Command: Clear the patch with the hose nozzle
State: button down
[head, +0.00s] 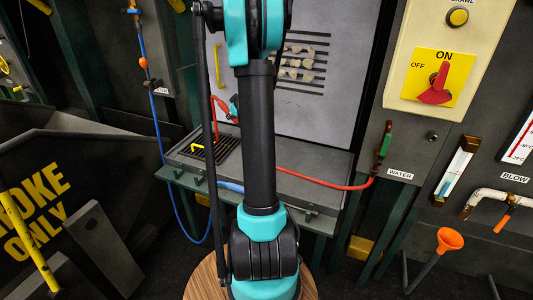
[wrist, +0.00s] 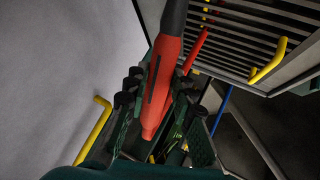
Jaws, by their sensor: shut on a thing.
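The red hose nozzle (wrist: 160,88) with a dark end lies between the fingers of my gripper (wrist: 158,95) in the wrist view. The gripper is shut on it. In the head view my arm hides most of the gripper; a little red and teal shows left of the arm, above the bench grate. Pale lumps that look like the patch (head: 306,64) sit on dark slots in the upright grey panel (head: 345,90). My arm covers their left side. No water stream is visible.
A red hose (head: 320,184) runs across the bench (head: 310,163) to the water valve (head: 384,145). A grate (head: 222,145) is in the bench top. Yellow handles (head: 218,65) stick out nearby. A blue hose (head: 165,175) hangs left. An ON/OFF switch (head: 437,88) is at right.

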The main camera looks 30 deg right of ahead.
jog(key=w+a, duration=0.4)
jog(key=w, duration=0.1)
jog(key=shift+w, duration=0.25)
dwell(1.0)
dwell(0.3)
jog(key=shift+w+d, duration=0.7)
jog(key=shift+d, duration=0.25)
jog(key=shift+w+d, duration=0.65)
jog(key=shift+d, duration=0.25)
jog(key=shift+s, duration=0.1)
jog(key=s+d, duration=1)
jog(key=s, duration=0.3)
jog(key=shift+s, duration=0.3)
dwell(1.8)
dwell(0.5)
